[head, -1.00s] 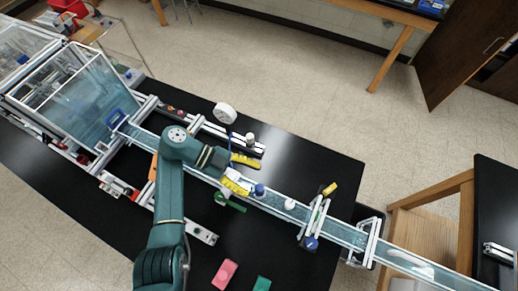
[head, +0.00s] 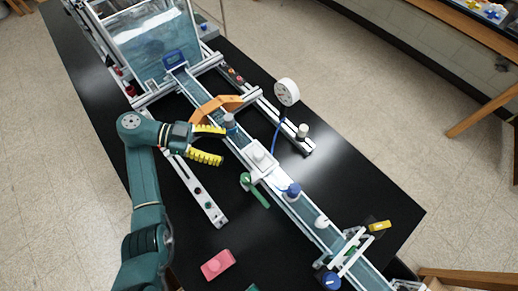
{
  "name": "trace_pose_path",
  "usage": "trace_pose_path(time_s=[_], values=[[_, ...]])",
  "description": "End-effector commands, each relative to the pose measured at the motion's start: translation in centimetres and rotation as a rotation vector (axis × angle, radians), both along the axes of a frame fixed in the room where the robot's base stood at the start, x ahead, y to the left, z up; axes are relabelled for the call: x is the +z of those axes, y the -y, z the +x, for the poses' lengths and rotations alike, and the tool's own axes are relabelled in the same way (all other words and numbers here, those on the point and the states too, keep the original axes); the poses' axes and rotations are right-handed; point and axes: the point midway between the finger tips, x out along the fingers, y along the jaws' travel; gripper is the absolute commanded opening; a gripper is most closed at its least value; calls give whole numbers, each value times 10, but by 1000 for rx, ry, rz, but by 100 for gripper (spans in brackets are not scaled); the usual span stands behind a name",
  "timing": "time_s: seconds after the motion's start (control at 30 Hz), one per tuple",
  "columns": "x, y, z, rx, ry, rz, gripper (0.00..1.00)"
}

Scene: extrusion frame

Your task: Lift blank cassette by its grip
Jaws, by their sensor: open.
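My gripper (head: 223,145), with two yellow fingers spread apart, is open and empty. It points right at the near side of the long clear water channel (head: 308,210). A grey-blue knob (head: 229,121) on the channel shows just beyond the upper fingertip; I cannot tell whether they touch. A white block (head: 259,157) sits on the channel to the right of the fingertips, apart from them. I cannot tell which of these parts is the blank cassette or its grip.
An orange arched piece (head: 215,106) stands above the gripper. A green handle (head: 254,187), a blue knob (head: 292,190) and a white gauge (head: 286,92) lie around the channel. A pink block (head: 217,264) lies on the black table, whose near middle is mostly clear.

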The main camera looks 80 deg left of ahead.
Motion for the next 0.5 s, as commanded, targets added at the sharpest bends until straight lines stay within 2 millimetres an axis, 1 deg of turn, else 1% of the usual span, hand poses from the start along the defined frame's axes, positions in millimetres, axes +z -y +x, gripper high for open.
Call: trace_pose_path(time_s=[0.03, 0.27, 0.4, 0.43, 0.5], values=[[-12, 3, 4, -4, -1, 4, 64], [-17, 7, 22, -3, -2, 5, 64], [-20, 13, 32, -5, 0, 4, 64], [-14, 15, 39, -7, 1, -1, 64], [-14, 18, 49, -7, 1, -3, 64]])
